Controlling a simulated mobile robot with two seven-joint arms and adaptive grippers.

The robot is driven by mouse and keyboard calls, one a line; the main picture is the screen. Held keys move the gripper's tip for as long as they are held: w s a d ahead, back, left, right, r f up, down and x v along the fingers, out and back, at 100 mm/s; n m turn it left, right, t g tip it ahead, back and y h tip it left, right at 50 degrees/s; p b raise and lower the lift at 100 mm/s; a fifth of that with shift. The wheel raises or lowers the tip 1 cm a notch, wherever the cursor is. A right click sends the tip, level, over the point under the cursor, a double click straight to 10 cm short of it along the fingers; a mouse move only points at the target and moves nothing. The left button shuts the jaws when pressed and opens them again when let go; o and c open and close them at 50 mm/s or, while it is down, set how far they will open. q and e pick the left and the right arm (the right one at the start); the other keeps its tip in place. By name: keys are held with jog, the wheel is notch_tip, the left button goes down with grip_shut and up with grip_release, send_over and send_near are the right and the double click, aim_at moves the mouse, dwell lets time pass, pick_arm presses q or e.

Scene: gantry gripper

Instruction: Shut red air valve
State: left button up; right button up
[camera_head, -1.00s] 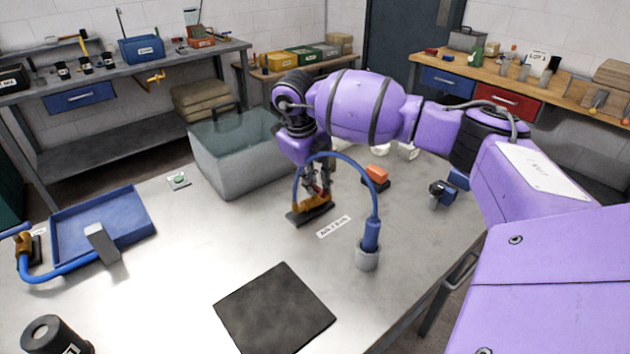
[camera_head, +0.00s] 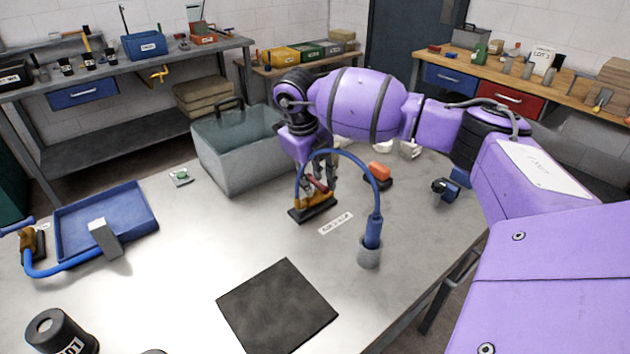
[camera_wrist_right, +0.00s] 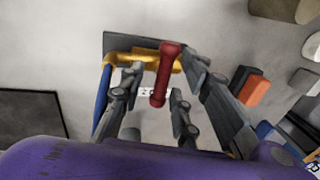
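The red valve handle (camera_wrist_right: 165,75) is a short red bar on a yellow-brass valve body (camera_wrist_right: 143,55) with a dark base plate. In the head view the valve body (camera_head: 315,203) stands on the grey table, with the red handle (camera_head: 319,186) partly hidden by fingers. A blue hose (camera_head: 340,153) arches from the valve to a grey socket. My right gripper (camera_head: 320,182) is over the valve. In the right wrist view its fingers (camera_wrist_right: 155,112) are spread on either side of the handle, with visible gaps. My left gripper is not in view.
A glassy grey bin (camera_head: 240,165) stands left of the right gripper. A label (camera_head: 336,223) and a black mat (camera_head: 277,306) lie nearer. A blue tray (camera_head: 105,220) is at left.

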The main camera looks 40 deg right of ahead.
notch_tip(320, 180, up, 12)
jog(key=a, duration=0.2)
jog(key=shift+a, duration=0.25)
jog(key=shift+f, duration=0.15)
